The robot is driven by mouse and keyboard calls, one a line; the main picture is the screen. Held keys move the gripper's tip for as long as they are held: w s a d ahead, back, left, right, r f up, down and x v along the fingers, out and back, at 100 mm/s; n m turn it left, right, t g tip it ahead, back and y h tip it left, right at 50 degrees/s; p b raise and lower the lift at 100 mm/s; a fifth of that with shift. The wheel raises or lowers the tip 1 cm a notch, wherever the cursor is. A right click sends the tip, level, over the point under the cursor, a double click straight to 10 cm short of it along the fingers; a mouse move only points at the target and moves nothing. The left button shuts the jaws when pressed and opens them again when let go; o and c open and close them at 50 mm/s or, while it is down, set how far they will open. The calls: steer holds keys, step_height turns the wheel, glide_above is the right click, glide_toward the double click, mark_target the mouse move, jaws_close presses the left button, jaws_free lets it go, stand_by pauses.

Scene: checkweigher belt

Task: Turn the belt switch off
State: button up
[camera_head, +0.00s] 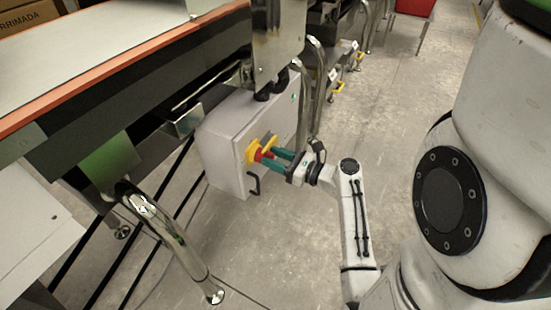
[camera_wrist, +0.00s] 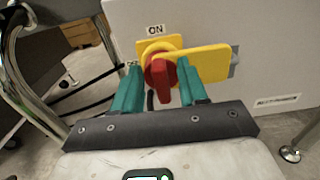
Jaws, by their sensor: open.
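The belt switch is a red rotary handle (camera_wrist: 160,75) on a yellow plate (camera_wrist: 150,46), mounted on the face of a pale grey cabinet (camera_head: 225,140). In the wrist view the handle stands roughly upright. An ON label (camera_wrist: 155,30) is above it; a second label at its left is partly hidden. A yellow flap (camera_wrist: 208,64) sticks out at the right of the handle. My gripper (camera_wrist: 158,68) is open, its teal fingers on either side of the red handle, with gaps visible. In the head view my gripper (camera_head: 274,158) reaches the switch (camera_head: 259,155) from the right.
A black handle (camera_head: 253,186) sits on the cabinet below the switch. The conveyor (camera_head: 120,45) with an orange edge is above left. Shiny tube legs (camera_head: 165,235) stand in front and near the cabinet.

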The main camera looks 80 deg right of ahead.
steer(key=shift+c, duration=0.4)
jaws_close()
stand_by(0.4)
steer(key=shift+w+a+f+n+b, duration=0.1)
steer(key=shift+a+f+n+b, duration=0.2)
steer(key=shift+n, duration=2.7)
steer(key=shift+a+f+n+b, duration=0.2)
steer(key=shift+n+b, duration=0.2)
steer(key=shift+n, duration=2.6)
steer(key=shift+w+a+f+n+b, duration=0.15)
steer(key=shift+f+n+b, duration=0.15)
steer(key=shift+n, duration=2.7)
steer(key=shift+s, duration=0.1)
